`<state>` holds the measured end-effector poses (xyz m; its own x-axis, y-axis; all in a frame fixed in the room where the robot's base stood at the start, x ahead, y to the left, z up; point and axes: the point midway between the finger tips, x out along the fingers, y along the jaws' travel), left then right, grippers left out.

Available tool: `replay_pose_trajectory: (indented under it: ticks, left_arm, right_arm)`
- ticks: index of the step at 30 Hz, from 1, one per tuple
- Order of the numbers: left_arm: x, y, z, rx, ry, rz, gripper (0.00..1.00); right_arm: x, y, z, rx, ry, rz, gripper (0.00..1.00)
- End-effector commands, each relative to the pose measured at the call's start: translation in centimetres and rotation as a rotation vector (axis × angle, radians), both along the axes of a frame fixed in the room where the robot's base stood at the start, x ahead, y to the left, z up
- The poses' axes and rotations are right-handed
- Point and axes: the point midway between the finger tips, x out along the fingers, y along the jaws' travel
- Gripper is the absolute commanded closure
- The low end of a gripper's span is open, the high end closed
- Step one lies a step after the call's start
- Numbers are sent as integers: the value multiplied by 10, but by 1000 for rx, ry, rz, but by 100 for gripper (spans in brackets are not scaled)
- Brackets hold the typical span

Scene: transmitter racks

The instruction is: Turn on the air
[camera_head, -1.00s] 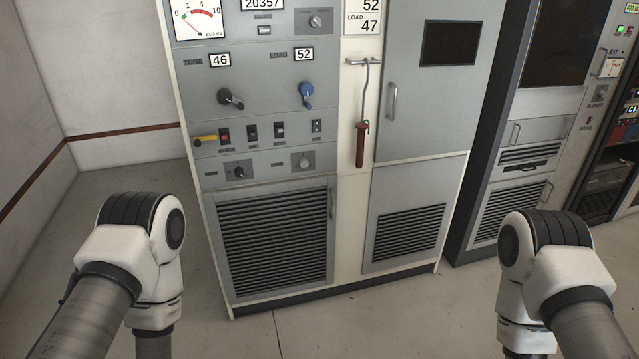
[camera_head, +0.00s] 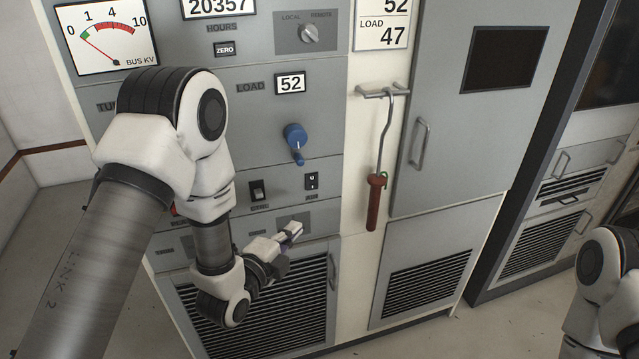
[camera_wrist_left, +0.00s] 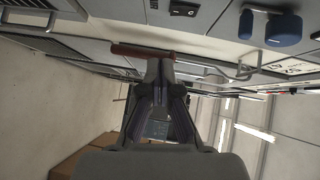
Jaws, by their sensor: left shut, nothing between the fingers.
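A small black rocker switch (camera_head: 312,181) sits on the grey panel below the blue knob. The label under it is small and seems to read AIR. I cannot tell which way it is set. In the left wrist view a black switch (camera_wrist_left: 183,8) shows at the top edge, seemingly the same one. My left gripper (camera_head: 293,231) is in front of the panel, below and slightly left of that switch and apart from it. Its fingers (camera_wrist_left: 158,62) are shut and empty. My right gripper is out of view; only part of my right arm shows at the right edge.
Another switch (camera_head: 257,191) sits left of the first. A blue knob (camera_head: 295,138) is above. A hooked rod with a red handle (camera_head: 374,203) hangs to the right from a bracket. A door handle (camera_head: 419,142) sticks out farther right. A louvred grille (camera_head: 310,290) is below.

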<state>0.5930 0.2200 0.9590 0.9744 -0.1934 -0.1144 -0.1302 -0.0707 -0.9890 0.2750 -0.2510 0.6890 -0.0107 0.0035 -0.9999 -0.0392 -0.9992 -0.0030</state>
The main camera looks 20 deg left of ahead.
Motion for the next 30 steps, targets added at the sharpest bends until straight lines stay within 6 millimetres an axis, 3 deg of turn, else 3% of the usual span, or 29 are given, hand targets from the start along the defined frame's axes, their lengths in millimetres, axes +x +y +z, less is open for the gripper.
replay_pose_trajectory:
  ticks: [3, 16, 30]
  left_arm:
    - [3, 0, 12, -1, -19, -1, 100]
    - [13, -2, 11, -1, -18, -1, 100]
    - [106, -18, 4, -2, -19, 2, 100]
  right_arm:
    - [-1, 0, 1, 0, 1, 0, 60]
    - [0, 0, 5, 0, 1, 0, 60]
    - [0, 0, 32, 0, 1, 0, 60]
